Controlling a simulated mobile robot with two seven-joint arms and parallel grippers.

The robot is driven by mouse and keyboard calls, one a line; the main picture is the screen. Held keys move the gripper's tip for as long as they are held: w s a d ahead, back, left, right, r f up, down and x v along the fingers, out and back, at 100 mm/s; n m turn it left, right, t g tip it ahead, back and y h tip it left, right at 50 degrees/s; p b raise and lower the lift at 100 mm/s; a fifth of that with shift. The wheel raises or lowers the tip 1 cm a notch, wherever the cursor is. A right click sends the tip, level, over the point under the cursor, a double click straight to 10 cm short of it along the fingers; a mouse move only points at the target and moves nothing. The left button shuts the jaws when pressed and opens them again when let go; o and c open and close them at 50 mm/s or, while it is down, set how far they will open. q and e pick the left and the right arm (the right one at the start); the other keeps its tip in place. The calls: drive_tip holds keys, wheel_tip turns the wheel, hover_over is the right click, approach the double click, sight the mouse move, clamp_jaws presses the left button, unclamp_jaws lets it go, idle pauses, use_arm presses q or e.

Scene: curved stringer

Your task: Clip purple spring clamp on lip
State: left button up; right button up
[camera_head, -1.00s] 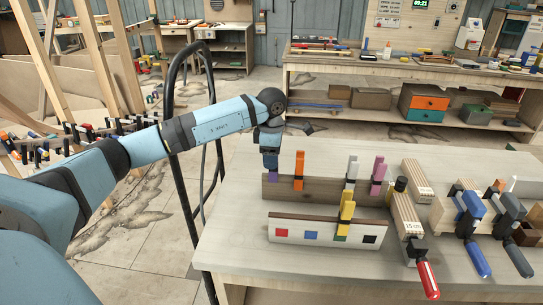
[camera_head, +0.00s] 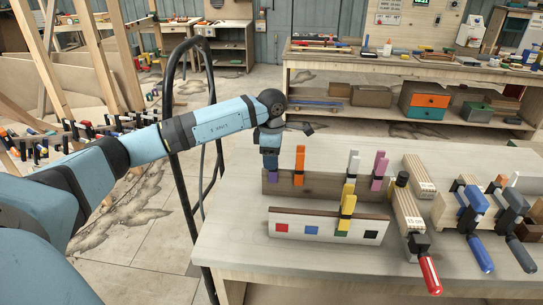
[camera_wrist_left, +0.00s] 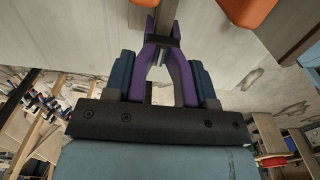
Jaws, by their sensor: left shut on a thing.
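My left gripper (camera_head: 270,160) points down at the left end of the brown upright board (camera_head: 327,189). In the left wrist view its dark blue fingers (camera_wrist_left: 163,82) are closed on the purple spring clamp (camera_wrist_left: 181,72). The clamp's narrow end points away from the fingers; whether it grips the board is unclear. In the head view little of the clamp shows below the fingers. In front stands a white-faced strip with coloured squares (camera_head: 327,231) and a brown top lip (camera_head: 300,213). A yellow clamp (camera_head: 348,204) sits on this lip above the green square. My right gripper is out of view.
Orange (camera_head: 299,164), white (camera_head: 353,163) and pink (camera_head: 379,170) clamps stand along the brown board. Wood blocks and a red-handled bar clamp (camera_head: 429,274) lie to the right, beside more bar clamps. The front left of the bench is clear.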

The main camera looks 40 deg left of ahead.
use_arm(q)
drive_tip(key=o, duration=1.1)
drive_tip(key=shift+o, duration=0.2)
wheel_tip(320, 180, up, 14)
drive_tip(key=b, duration=0.1)
drive_tip(key=shift+f, duration=0.2)
